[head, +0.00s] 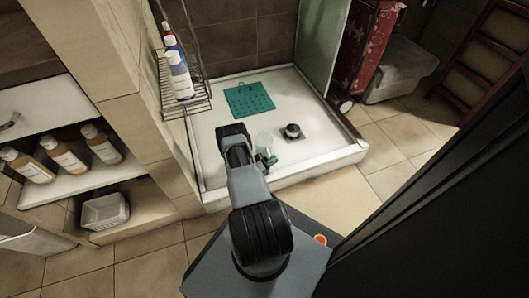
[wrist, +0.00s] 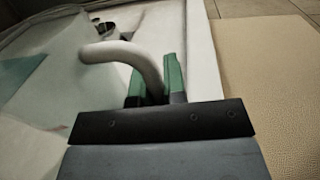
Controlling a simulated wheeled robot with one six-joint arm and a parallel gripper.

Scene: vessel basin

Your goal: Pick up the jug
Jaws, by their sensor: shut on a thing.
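The pale, see-through jug (head: 264,140) is over the white shower basin in the head view, just beyond my gripper (head: 266,157). In the wrist view, the jug's pale curved handle (wrist: 122,53) runs between the green fingers of my gripper (wrist: 159,82), which is shut on it. The pale body of the jug fills the left of that view, its outline hard to make out. I cannot tell whether the jug's base touches the basin floor.
The basin (head: 218,116) holds a teal mat (head: 249,100) and a small dark round object (head: 292,131), right of the jug. A wire rack (head: 190,99) with bottles stands at left. The basin's raised front rim (head: 315,165) lies near my gripper. Tiled floor (head: 395,135) is clear at right.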

